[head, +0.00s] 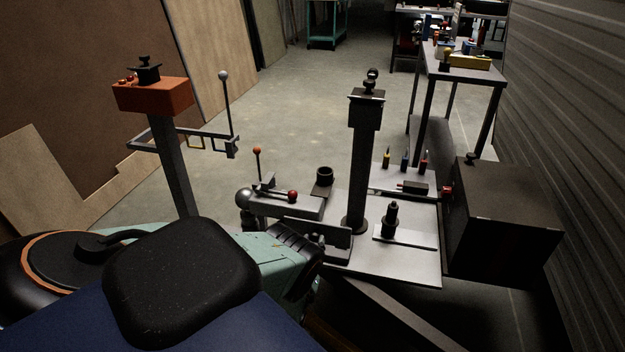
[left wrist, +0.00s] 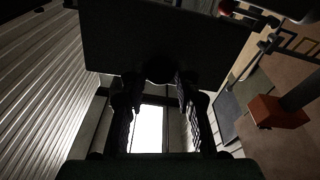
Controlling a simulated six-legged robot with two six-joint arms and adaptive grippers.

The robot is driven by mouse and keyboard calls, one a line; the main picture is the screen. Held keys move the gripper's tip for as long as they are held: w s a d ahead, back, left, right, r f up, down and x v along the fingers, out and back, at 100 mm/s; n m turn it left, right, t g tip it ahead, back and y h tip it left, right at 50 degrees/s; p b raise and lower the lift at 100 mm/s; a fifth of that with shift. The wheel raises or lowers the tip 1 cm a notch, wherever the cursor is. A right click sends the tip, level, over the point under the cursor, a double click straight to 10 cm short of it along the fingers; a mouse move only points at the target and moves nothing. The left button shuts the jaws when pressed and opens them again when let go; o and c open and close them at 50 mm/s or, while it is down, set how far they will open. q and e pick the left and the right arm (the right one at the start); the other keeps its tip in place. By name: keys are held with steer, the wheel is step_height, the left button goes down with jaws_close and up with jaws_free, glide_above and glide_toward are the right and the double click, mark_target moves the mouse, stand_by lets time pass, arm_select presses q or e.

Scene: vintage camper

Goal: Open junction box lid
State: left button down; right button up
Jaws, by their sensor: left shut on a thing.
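What seems to be the junction box lid is a small grey panel (head: 340,236) at the front edge of the metal platform. It also shows as a broad dark plate (left wrist: 165,30) at the top of the left wrist view. My left gripper (head: 312,245), teal with black fingers, comes in from the left and reaches this panel. In the left wrist view, its two fingers (left wrist: 158,82) are shut on a dark round knob at the plate's edge. The fingers partly hide the knob, and the box below is hidden. I cannot tell how far the lid is raised. My right gripper is not in view.
A black post (head: 361,165) stands close behind the panel, with a red-knobbed lever (head: 293,195) to its left. A large dark box (head: 510,220) stands at right beside the corrugated wall (head: 570,150). An orange box (head: 152,95) tops a post at left.

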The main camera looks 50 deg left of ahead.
arm_select(q)
steer(key=shift+r, duration=0.1)
stand_by(0.4)
steer(key=c, duration=1)
jaws_free()
steer(key=v, duration=1.2)
